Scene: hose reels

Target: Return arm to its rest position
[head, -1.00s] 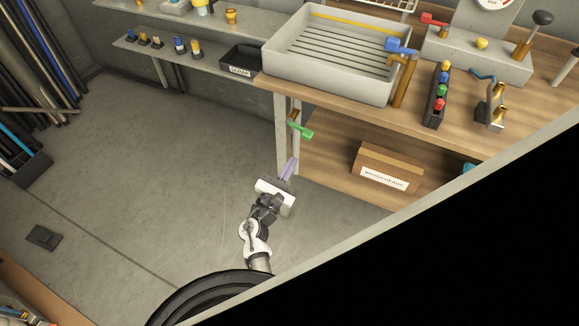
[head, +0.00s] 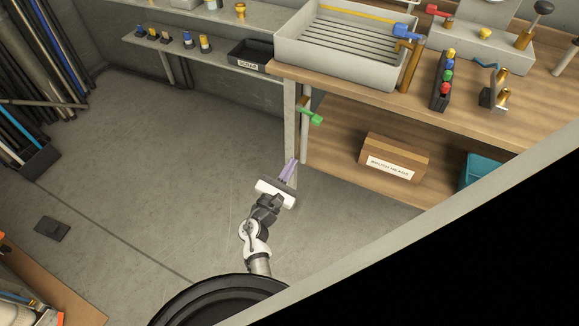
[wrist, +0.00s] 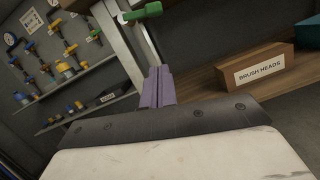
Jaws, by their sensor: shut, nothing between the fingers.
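My arm reaches up from the bottom of the head view, with my gripper (head: 288,171) out over the grey floor in front of the workbench. Its purple fingers are together with nothing between them. In the wrist view the closed fingers (wrist: 158,87) point toward the bench's leg and a green-handled valve (wrist: 143,12). The same green valve handle (head: 311,117) is on the bench leg in the head view, beyond the fingertips and apart from them.
The workbench (head: 330,92) carries a grey sink tray (head: 283,50); a box labelled brush heads (head: 394,157) and a teal bin (head: 480,172) sit on its lower shelf. A black scrap bin (head: 250,55) is on the wall shelf. The floor (head: 150,150) to the left is mostly clear.

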